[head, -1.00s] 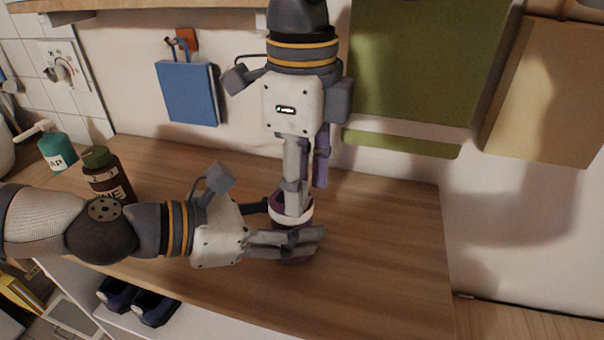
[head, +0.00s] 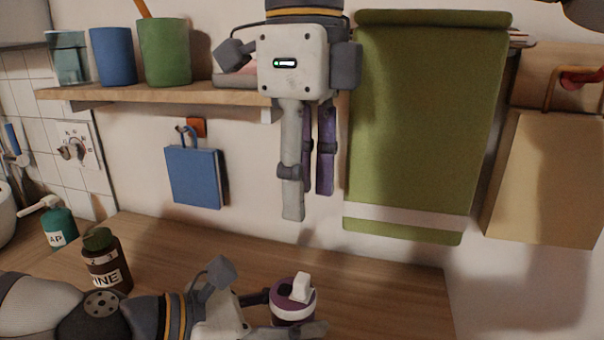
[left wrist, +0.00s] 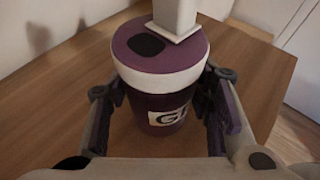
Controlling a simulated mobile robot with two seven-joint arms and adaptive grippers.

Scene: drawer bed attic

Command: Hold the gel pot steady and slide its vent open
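The gel pot (head: 293,306) is purple with a white rim and stands upright on the wooden worktop, low in the head view. In the left wrist view the pot (left wrist: 160,85) shows a dark vent hole (left wrist: 146,45) uncovered in its lid. A pale upright tab (left wrist: 176,18) stands beside the hole; it also shows in the head view (head: 302,288). My left gripper (left wrist: 163,108) is shut around the pot, a finger on each side. My right gripper (head: 308,203) points down above the pot, clear of the tab, its fingertips apart and empty.
A brown bottle (head: 107,266) stands left of the pot beside my left arm, with a teal soap bottle (head: 60,229) beyond. A shelf (head: 160,93) with cups and a hanging green towel (head: 420,130) are on the wall behind. The worktop right of the pot is clear.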

